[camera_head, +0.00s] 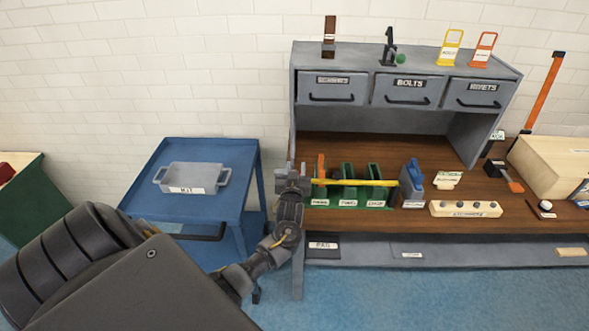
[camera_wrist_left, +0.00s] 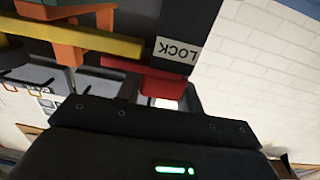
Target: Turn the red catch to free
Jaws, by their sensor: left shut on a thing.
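The red catch (camera_wrist_left: 150,82) shows in the left wrist view as a short red bar beside a dark post. The post bears an upside-down LOCK label (camera_wrist_left: 178,50). My left gripper (camera_wrist_left: 166,94) is shut on the red catch. In the head view my left gripper (camera_head: 293,182) is at the left front end of the bench and hides the catch. A yellow bar (camera_head: 365,182) runs right from there across the green bins, past an orange upright piece (camera_head: 321,167). My right gripper is in neither view.
Green bins (camera_head: 347,194), a blue holder (camera_head: 412,182) and a pale block with holes (camera_head: 465,208) stand on the wooden bench top. Grey drawers (camera_head: 407,91) are above. A blue cart (camera_head: 215,150) with a grey KIT tray (camera_head: 193,178) stands left of the bench.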

